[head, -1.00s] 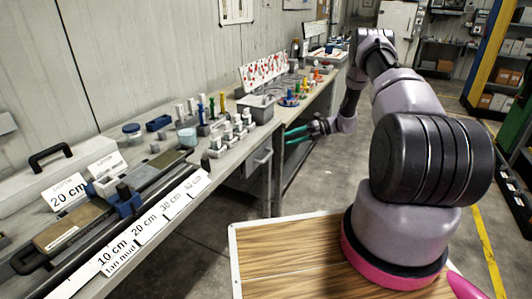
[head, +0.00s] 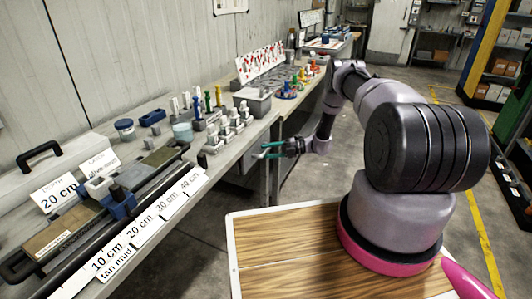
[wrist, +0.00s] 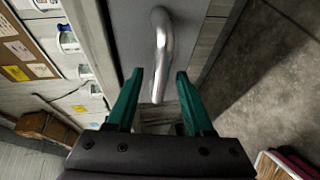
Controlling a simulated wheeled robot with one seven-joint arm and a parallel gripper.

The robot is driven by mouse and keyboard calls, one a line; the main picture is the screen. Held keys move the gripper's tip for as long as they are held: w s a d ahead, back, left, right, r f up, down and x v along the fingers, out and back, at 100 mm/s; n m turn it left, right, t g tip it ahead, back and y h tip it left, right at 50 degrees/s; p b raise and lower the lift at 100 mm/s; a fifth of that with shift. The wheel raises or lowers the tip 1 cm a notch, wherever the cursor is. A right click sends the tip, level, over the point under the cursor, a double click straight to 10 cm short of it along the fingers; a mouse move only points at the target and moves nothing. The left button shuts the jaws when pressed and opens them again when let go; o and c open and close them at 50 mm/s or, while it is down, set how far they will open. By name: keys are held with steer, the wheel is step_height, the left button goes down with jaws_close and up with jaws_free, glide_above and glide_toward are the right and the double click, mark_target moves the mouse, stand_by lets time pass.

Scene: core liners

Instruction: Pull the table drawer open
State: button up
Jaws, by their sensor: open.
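The table drawer (head: 238,168) is a grey front under the workbench and looks shut in the head view. In the wrist view its grey front (wrist: 128,30) fills the top middle. Its handle (wrist: 161,35) is a curved silver bar. My gripper (wrist: 159,75) has two teal fingers, open, one on each side of the handle's near end. I see no finger clearly touching the bar. In the head view my gripper (head: 268,150) is beside the drawer front, and the handle is hard to make out behind the fingers.
The workbench top (head: 228,158) carries a grey bin (head: 252,101), a core-liner rack with length labels (head: 140,228), and several small bottles. My wooden-topped base is at the front. Open concrete floor lies right of the bench.

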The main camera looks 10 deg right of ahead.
steer(key=shift+w+a+f, duration=0.1)
steer(key=shift+a, duration=0.5)
jaws_close()
stand_by(1.1)
